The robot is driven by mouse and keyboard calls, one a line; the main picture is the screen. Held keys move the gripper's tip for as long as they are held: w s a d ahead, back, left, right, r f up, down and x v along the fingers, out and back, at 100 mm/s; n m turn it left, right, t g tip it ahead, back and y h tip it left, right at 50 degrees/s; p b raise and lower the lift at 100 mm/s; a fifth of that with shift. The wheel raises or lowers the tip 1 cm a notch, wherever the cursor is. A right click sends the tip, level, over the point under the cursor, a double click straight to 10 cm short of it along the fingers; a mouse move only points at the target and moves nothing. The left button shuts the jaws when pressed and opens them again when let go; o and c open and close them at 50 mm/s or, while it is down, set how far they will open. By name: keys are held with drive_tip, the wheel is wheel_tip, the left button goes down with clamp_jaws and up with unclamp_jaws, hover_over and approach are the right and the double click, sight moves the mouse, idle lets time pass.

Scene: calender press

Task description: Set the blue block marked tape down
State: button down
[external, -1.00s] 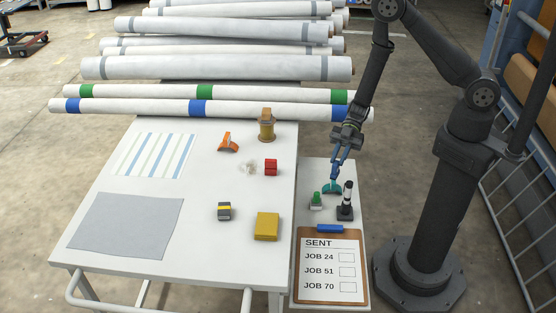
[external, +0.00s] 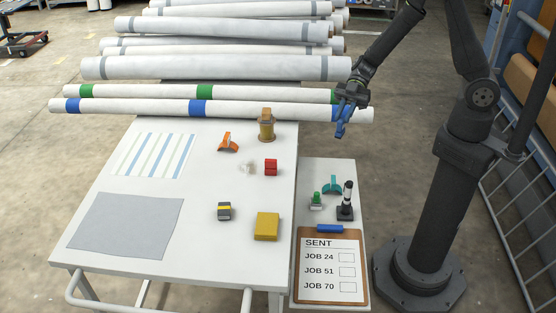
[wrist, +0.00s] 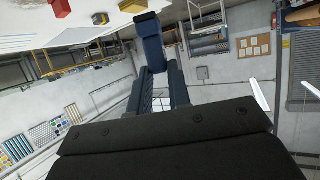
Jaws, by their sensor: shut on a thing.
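My gripper (external: 341,122) is raised in the air beyond the side table's far end, in front of the rolls' right end in the external view. It is shut on a blue block (wrist: 148,30), which shows between and beyond the dark blue fingers in the wrist view. In the external view the blue block (external: 340,130) hangs at the fingertips, small and partly hidden by them. Its tape mark cannot be read. Nothing is under it at close range in the wrist view.
The side table holds a teal arched piece (external: 332,184), a green-topped piece (external: 316,200), a black-and-white stamp (external: 346,204) and a clipboard (external: 331,268). The main table carries a yellow block (external: 267,226), a red block (external: 271,167) and a grey mat (external: 125,225). Long rolls (external: 150,107) lie behind.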

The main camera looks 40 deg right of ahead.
drive_tip(key=w+a+r, duration=0.1)
drive_tip(key=w+a, duration=0.3)
drive_tip(key=a, duration=1.4)
drive_tip(key=w+a+r, duration=0.1)
drive_tip(key=w+a, duration=0.2)
drive_tip(key=a, duration=1.5)
drive_tip(key=shift+s+a+f, duration=1.2)
drive_tip(key=shift+a+f, duration=0.25)
drive_tip(key=shift+f, duration=1.15)
drive_tip(key=shift+s+a+f, duration=1.2)
drive_tip(key=shift+a+f, duration=0.25)
drive_tip(key=shift+f, duration=1.15)
drive_tip(key=shift+s+a+f, duration=1.2)
drive_tip(key=shift+a+f, duration=0.25)
drive_tip(key=shift+f, duration=1.15)
drive_tip(key=shift+f, duration=0.15)
drive_tip(key=c, duration=1.3)
unclamp_jaws()
drive_tip(key=shift+c, duration=0.2)
